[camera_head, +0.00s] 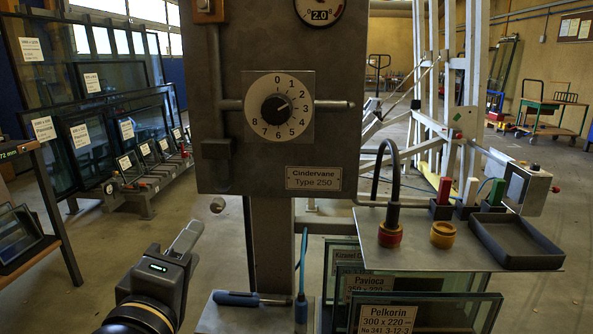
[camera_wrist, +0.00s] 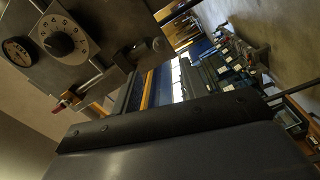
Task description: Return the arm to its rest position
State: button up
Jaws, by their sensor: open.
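My gripper (camera_head: 186,238) is at the lower left of the head view, its pale fingers pointing up and to the right. No object shows between the fingers. It is in free air, in front of and below the grey control box (camera_head: 225,165). The box carries a black knob on a white numbered dial (camera_head: 278,107), with the pointer near 2. The box and dial also show tilted at the upper left of the wrist view (camera_wrist: 66,42). A broad dark surface fills the bottom of the wrist view.
A grey shelf (camera_head: 470,250) at right holds a black-hosed suction cup (camera_head: 390,232), a yellow ring (camera_head: 443,235), coloured blocks and a dark tray (camera_head: 515,243). Framed glass panes (camera_head: 375,315) stand below. Glass racks (camera_head: 110,140) stand at left.

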aim_at(217, 209)
jog(key=w+b, duration=0.1)
jog(key=w, duration=0.2)
jog(key=w+b, duration=0.1)
jog(key=w, duration=0.3)
jog(key=w+d+b, duration=0.1)
jog(key=w, duration=0.2)
jog(key=shift+w+r, duration=0.25)
jog(key=n, duration=0.2)
jog(key=n+p, duration=0.1)
jog(key=n, duration=0.1)
jog(key=shift+s+r+n+y, duration=0.15)
jog(key=shift+n+y, duration=0.15)
jog(key=n+p, duration=0.3)
jog(key=n, duration=0.1)
jog(key=shift+r, duration=0.15)
jog(key=n+p, duration=0.7)
jog(key=p, duration=0.2)
jog(key=shift+p, duration=0.4)
jog(key=shift+n+g+p, duration=0.3)
jog(key=shift+n+p, duration=0.6)
jog(key=shift+p, duration=0.3)
jog(key=shift+n+p, duration=0.5)
jog(key=shift+p, duration=0.1)
jog(key=shift+f, duration=0.25)
